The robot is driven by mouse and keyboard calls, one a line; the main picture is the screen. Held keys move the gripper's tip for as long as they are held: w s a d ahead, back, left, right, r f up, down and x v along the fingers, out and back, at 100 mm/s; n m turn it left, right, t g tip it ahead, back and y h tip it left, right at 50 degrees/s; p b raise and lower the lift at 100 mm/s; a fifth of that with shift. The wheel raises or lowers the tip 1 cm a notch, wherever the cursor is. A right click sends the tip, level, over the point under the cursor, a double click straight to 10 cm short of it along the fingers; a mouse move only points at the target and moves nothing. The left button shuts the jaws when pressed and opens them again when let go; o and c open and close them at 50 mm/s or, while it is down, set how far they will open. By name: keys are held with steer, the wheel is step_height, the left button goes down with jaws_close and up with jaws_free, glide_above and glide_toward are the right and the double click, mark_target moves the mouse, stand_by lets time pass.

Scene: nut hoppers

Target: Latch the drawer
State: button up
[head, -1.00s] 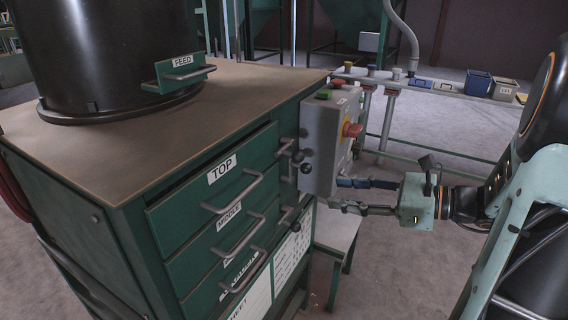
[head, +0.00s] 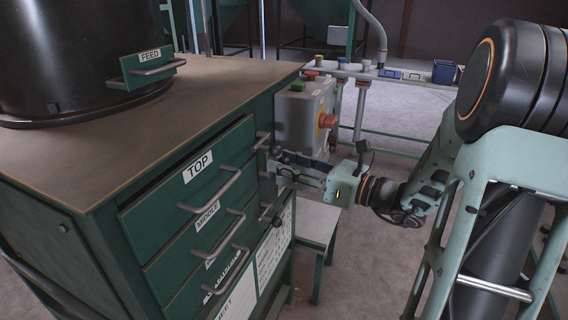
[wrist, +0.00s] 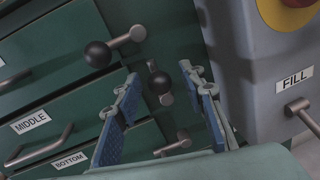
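The green cabinet has drawers labelled TOP (head: 197,166), MIDDLE (head: 207,215) and BOTTOM, each with a grey bar handle. A dark gap shows along the upper edge of the top drawer's front. Latch levers with black ball knobs sit at the drawers' right edge; one knob (wrist: 97,54) is left of my fingers in the wrist view. Another knob (wrist: 159,83) shows between my fingers, apparently beyond the tips. My gripper (head: 284,164) is open and empty, at the cabinet's right front edge. Its two blue-padded fingers (wrist: 160,80) are spread; contact with a knob cannot be told.
A grey control box (head: 299,115) with a red knob (head: 327,121) stands close to the right of my fingers. A FILL label (wrist: 294,80) and handle are on it. A small stool (head: 315,222) stands below my gripper. A black FEED hopper (head: 60,50) stands on the cabinet top.

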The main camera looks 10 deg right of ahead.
steer(key=shift+w+a, duration=0.2)
steer(key=shift+a, duration=0.05)
jaws_close()
